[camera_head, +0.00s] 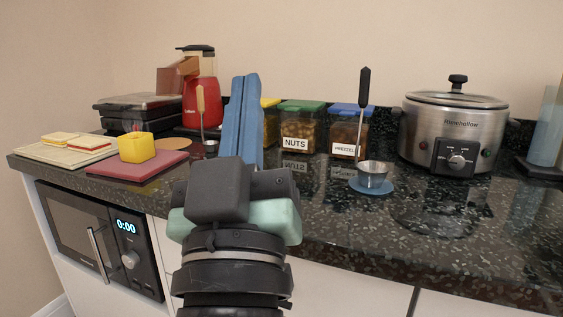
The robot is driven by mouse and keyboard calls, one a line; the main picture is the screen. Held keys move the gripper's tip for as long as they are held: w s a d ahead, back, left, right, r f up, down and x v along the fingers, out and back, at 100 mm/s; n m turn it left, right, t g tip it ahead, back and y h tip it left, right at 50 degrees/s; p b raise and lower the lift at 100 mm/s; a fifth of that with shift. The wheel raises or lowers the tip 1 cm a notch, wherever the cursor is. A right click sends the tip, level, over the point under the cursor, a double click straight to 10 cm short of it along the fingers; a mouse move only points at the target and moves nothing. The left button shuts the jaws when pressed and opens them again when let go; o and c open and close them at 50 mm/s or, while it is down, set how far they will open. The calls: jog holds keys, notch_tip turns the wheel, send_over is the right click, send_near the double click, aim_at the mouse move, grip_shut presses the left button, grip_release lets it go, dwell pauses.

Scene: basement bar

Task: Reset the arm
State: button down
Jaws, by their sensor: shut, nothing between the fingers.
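My gripper (245,82) rises in the lower middle of the view, in front of the dark speckled counter (440,225). Its two long blue fingers point up and lie side by side, shut with nothing between them. My dark wrist and a pale green arm part show below the fingers. The fingers hide part of the counter and of the things behind them. I see no contact between the gripper and anything on the counter.
On the left are sandwiches on a board (45,150), a yellow cup (137,147) on a red board (115,168), a grill (135,108) and a red blender (200,95). On the right are nuts (302,125) and pretzel (347,130) containers, a metal ladle (373,173) and a slow cooker (457,130). The right front counter is clear.

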jog(key=s+d+r+m+t+p, duration=0.2)
jog(key=s+d+r+m+p, duration=0.15)
jog(key=s+r, duration=0.5)
notch_tip(320, 180, up, 35)
jog(key=w+p, duration=0.2)
jog(key=p, duration=3.1)
jog(key=shift+a+r+n+p, duration=0.15)
jog(key=shift+n+p, duration=0.2)
jog(key=shift+p, duration=0.05)
jog(key=shift+w, duration=0.1)
